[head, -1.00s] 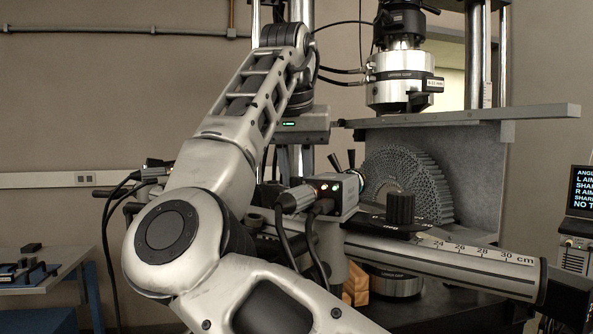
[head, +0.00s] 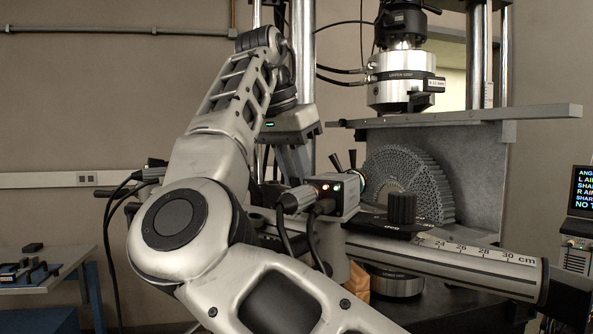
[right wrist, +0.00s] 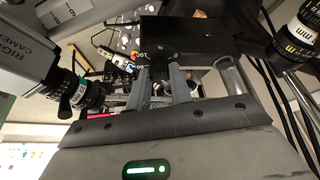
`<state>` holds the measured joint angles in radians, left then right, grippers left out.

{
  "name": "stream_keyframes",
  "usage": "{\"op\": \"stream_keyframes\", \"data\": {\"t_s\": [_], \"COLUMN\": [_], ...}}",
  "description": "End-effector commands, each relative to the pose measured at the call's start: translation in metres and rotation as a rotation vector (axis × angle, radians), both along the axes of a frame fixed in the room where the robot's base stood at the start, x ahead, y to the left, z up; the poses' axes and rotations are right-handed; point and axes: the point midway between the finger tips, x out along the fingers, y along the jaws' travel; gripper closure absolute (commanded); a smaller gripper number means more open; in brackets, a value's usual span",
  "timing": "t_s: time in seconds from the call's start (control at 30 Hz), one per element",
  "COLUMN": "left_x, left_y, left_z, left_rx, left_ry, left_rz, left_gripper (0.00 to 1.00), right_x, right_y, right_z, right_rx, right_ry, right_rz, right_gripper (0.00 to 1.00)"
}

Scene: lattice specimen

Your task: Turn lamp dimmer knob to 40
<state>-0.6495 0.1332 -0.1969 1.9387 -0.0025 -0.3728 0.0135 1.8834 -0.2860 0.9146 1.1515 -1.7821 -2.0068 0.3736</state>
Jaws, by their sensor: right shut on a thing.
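My right gripper (right wrist: 161,82) is shut on a small dark knob (right wrist: 159,68) in the right wrist view. The knob sits between the two grey fingers, at a black box (right wrist: 195,38). Pale marks, one reading 0, show beside the knob, but its exact setting is too small to read. My left gripper is not in view.
A camera labelled RIGHT (right wrist: 22,55) with its lens is close left of my gripper; another lens (right wrist: 298,35) is at right. In the head view, a cm rail (head: 455,255) with a black knob (head: 402,208) crosses before the grey lattice specimen (head: 410,180).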

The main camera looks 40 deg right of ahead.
Motion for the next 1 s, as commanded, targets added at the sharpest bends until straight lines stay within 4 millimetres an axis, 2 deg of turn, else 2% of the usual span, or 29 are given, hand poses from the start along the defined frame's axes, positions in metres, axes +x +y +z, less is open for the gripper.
{"op": "stream_keyframes", "data": {"t_s": [0.4,1.0], "left_x": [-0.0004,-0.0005], "left_y": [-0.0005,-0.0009], "left_z": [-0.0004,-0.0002], "left_rx": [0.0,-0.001], "left_ry": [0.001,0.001], "left_rz": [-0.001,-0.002], "left_gripper": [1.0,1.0], "right_x": [0.0016,0.0016], "right_y": [0.0,-0.0002], "right_z": [0.0004,0.0002], "right_rx": [0.0,0.001], "right_ry": [-0.001,-0.001], "right_rz": [-0.227,-0.273], "right_gripper": [1.0,1.0]}}
